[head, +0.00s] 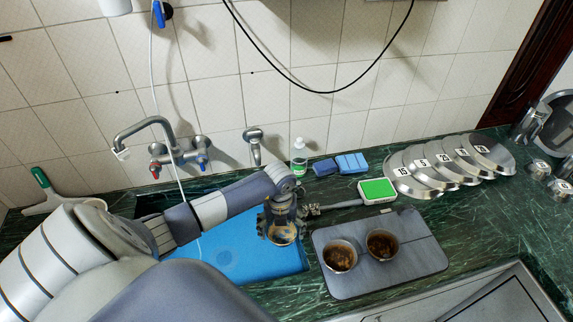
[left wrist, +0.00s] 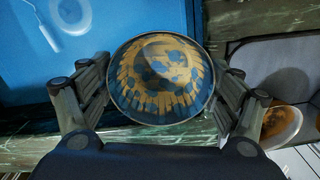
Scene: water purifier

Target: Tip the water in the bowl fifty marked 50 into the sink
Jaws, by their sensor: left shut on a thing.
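My left gripper (head: 283,222) is shut on a small round bowl (head: 283,236). In the left wrist view, the gripper's fingers (left wrist: 160,92) press on both sides of the bowl (left wrist: 160,78), whose face has a gold and dark blue pattern. No number 50 is readable on it, and I cannot tell how much water it holds. My right gripper is not in view.
A grey tray (head: 400,278) right of the bowl holds two bowls with brown contents. A faucet (head: 145,128) stands behind the sink. Marked metal lids (head: 415,178), a green-topped block (head: 377,190), blue sponges (head: 350,163) and a bottle (head: 299,155) line the back counter.

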